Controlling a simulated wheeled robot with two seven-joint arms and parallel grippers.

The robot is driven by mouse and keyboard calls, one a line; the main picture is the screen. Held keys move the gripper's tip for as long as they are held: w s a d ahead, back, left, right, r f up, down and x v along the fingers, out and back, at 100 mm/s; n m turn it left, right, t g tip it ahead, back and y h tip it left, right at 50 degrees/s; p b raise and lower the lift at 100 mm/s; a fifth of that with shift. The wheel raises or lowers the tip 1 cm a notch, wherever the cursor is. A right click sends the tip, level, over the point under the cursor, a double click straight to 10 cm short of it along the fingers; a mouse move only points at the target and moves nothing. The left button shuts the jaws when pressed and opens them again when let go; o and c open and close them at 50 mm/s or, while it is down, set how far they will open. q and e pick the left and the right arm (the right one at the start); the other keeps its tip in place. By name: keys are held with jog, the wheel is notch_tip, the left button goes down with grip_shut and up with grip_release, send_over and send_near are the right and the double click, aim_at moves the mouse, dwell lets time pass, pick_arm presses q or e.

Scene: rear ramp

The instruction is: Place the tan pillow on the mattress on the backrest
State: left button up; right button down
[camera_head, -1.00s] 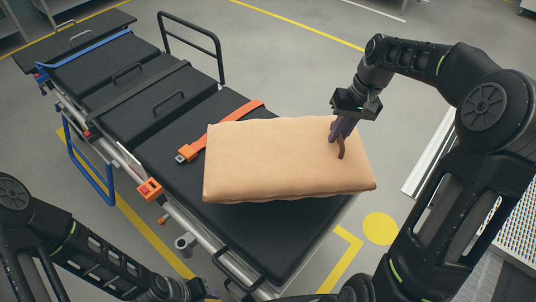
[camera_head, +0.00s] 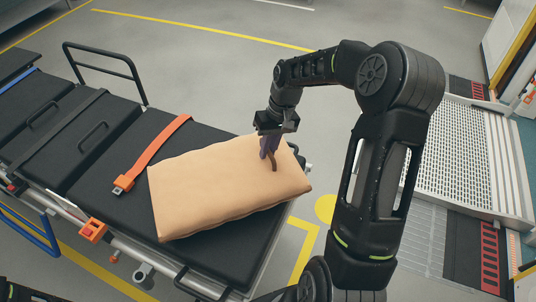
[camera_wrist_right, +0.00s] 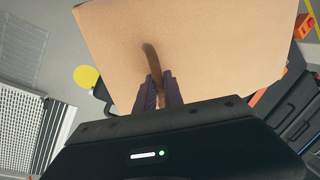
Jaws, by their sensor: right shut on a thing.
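The tan pillow (camera_head: 222,190) lies over the near end of the black stretcher mattress (camera_head: 130,205), at the backrest end. My right gripper (camera_head: 269,155) points down at the pillow's far right part and is shut on its brown strap handle (camera_head: 274,163). In the right wrist view the two fingers (camera_wrist_right: 158,92) close around the strap, and the pillow (camera_wrist_right: 200,45) fills the upper middle. I cannot tell whether the pillow rests fully on the mattress or is slightly raised. My left gripper is not in view.
An orange belt (camera_head: 153,152) with a buckle lies on the mattress left of the pillow. A black side rail (camera_head: 105,58) stands at the far side. A perforated metal ramp (camera_head: 450,150) lies to the right. Grey floor is clear behind the stretcher.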

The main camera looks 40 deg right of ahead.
notch_tip(320, 180, down, 3)
jog(key=shift+r, duration=0.2)
jog(key=c, duration=1.5)
grip_release()
jog(key=shift+o, duration=0.2)
jog(key=b+v, duration=0.1)
jog(key=v, duration=1.1)
